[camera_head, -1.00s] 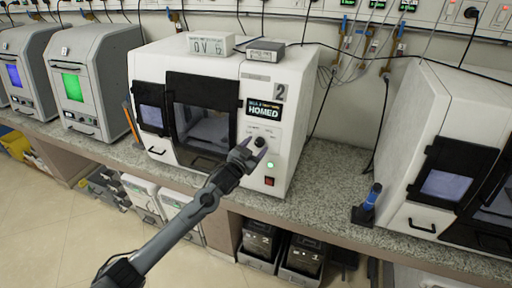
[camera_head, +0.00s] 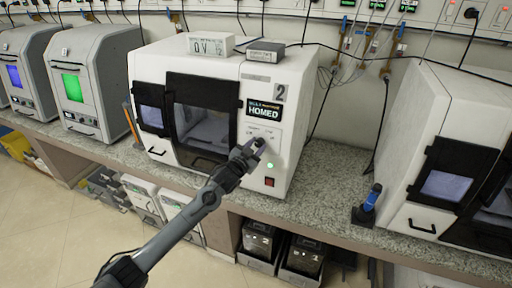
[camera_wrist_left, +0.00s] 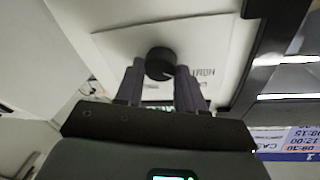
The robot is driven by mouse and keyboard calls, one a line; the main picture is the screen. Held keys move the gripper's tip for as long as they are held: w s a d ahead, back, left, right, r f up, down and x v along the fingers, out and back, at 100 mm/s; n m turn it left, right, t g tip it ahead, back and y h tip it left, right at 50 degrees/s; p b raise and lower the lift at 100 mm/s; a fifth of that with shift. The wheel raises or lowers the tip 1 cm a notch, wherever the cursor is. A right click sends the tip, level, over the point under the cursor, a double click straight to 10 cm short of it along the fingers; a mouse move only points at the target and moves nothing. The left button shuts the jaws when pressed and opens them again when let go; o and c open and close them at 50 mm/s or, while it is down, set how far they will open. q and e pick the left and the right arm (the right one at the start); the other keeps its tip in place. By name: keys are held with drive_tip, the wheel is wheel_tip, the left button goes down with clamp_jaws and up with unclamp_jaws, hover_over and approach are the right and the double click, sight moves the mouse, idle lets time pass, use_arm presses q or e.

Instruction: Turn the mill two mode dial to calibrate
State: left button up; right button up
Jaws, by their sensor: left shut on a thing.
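Mill two (camera_head: 290,150) is a white machine marked "2" standing on the counter, with a small screen (camera_head: 263,108) that reads "HOMED". Its dark round mode dial (camera_wrist_left: 159,63) shows in the left wrist view on the white panel, between my left gripper's fingers. My left gripper (camera_head: 254,147) reaches the panel from the lower left and is shut on the dial, hiding most of it in the head view. The labels around the dial are partly covered and too small to read fully. My right gripper is not in view.
A green lit button (camera_head: 270,165) and a red switch (camera_head: 269,182) sit just below the dial. Two small boxes (camera_head: 210,43) lie on top of the mill. Another white machine (camera_head: 450,130) stands at the right, with a blue-handled tool (camera_head: 373,197) before it.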

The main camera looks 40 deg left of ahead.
use_arm(q)
drive_tip(key=m+h+p, duration=0.1)
drive_tip(key=m+p, duration=0.2)
drive_tip(key=m, duration=0.1)
drive_tip(key=shift+r, duration=0.2)
drive_tip(key=m+g+p, duration=0.1)
drive_tip(key=m, duration=0.2)
drive_tip(key=shift+f+m+p, duration=0.1)
drive_tip(key=shift+m+p, duration=0.2)
drive_tip(key=shift+m, duration=0.3)
drive_tip(key=o, duration=1)
drive_tip(key=shift+s, duration=0.15)
